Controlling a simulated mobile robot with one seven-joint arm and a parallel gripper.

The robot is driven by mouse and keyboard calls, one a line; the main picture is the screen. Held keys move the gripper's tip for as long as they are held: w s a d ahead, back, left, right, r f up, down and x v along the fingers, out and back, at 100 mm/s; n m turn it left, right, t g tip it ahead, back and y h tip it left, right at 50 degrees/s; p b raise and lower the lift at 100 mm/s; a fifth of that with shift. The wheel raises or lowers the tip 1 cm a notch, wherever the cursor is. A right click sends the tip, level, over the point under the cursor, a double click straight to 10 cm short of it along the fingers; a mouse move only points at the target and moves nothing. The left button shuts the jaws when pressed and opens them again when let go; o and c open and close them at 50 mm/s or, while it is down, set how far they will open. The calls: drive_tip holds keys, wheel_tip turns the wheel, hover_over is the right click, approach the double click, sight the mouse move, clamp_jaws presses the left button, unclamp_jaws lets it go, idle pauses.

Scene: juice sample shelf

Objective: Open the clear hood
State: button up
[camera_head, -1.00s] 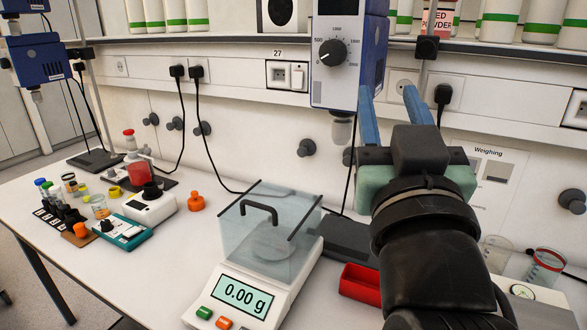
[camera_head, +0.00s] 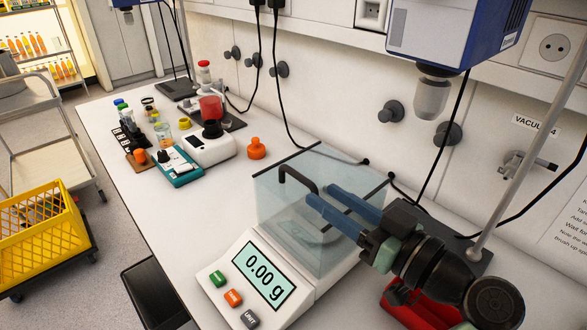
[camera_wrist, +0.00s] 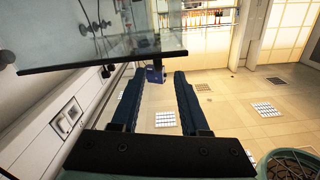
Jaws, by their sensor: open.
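The clear hood (camera_head: 285,200) stands closed over the pan of the white balance (camera_head: 240,285), whose display reads 0.00 g. A black handle (camera_head: 300,178) is fixed to the hood. My gripper (camera_head: 318,197) is open and empty, its two blue fingers reaching leftward across the hood's right side, with the tips near the handle. The head view does not show clearly whether they touch the hood.
A red tray (camera_head: 415,308) is beneath my arm, right of the balance. A blue stirrer motor (camera_head: 450,35) hangs on a stand behind. An orange stopper (camera_head: 256,148) and small lab devices stand left on the bench. The bench in front of them is clear.

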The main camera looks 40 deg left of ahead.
sight(288, 170)
drive_tip(key=a, duration=0.2)
drive_tip(key=a+p, duration=0.1)
drive_tip(key=a, duration=0.5)
drive_tip(key=shift+w+a, duration=0.15)
drive_tip(key=shift+w, duration=0.25)
clamp_jaws()
idle(0.9)
